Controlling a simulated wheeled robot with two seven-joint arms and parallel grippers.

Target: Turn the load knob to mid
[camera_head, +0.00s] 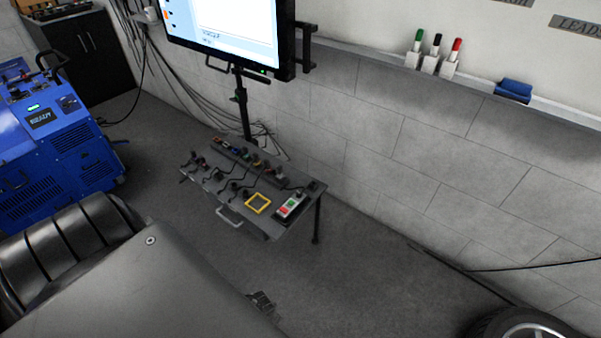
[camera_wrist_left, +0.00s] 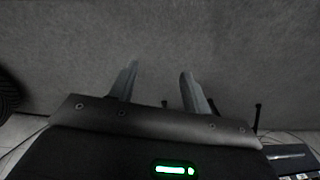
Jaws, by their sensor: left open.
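A small control box (camera_head: 291,206) with a green and a red button lies at the right end of the grey equipment table (camera_head: 270,230). I cannot make out which part in view is the load knob; details on the table are too small. My left gripper (camera_wrist_left: 158,82) shows in the left wrist view with its two fingers apart and nothing between them, above bare grey floor. It is away from the control box. My right gripper is not in view.
A yellow square frame (camera_head: 258,203) and several cabled parts lie on the table. A monitor (camera_head: 228,30) stands behind it against the block wall. A blue machine (camera_head: 55,140) stands at left, a tyre (camera_head: 520,325) at bottom right. The floor right of the table is clear.

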